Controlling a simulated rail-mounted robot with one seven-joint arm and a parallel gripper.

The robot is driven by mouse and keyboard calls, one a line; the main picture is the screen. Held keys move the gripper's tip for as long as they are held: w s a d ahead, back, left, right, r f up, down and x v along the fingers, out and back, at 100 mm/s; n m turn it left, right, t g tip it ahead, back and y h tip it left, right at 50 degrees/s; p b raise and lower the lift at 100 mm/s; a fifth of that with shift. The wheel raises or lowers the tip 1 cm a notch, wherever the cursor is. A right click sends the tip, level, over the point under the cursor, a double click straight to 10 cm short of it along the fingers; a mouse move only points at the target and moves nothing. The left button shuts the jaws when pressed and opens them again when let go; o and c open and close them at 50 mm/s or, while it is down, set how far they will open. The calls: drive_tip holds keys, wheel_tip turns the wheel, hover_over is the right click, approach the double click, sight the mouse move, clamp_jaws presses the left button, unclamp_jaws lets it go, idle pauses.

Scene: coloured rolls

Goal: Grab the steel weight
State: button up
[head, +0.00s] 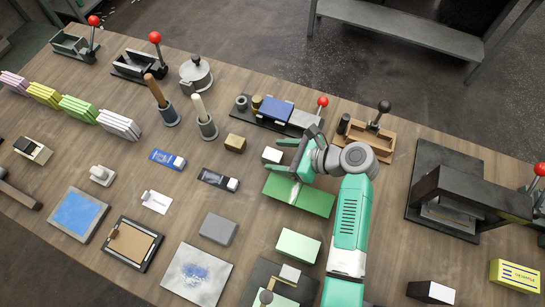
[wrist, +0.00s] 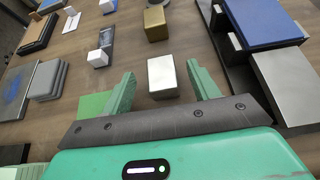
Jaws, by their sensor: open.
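The steel weight, which I take to be the small pale silvery block (head: 272,156), stands on the wooden table. In the wrist view the block (wrist: 161,77) shows whole, with a bright top and a darker side. My gripper (wrist: 160,70) is open, with one green finger on each side of the block in the picture and visible gaps between. In the head view my gripper (head: 273,155) reaches in from the right, its fingers pointing left around the block. I cannot tell how far above the table the fingertips are. Nothing is held.
A brass block (head: 235,143) stands just left of the weight; it also shows in the wrist view (wrist: 156,23). A dark fixture with a blue block (head: 275,110) lies behind it. A green slab (head: 310,202) lies under my gripper. Bare table (head: 245,170) shows beside the weight.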

sight(278, 156)
drive_tip(key=shift+w+a+f, duration=0.2)
drive_tip(key=shift+a+f, duration=0.1)
drive_tip(key=shift+a, duration=0.1)
drive_tip(key=shift+c, duration=0.4)
drive_tip(key=shift+r, duration=0.1)
clamp_jaws()
wheel_tip(278, 156, up, 10)
drive_tip(key=p, duration=0.4)
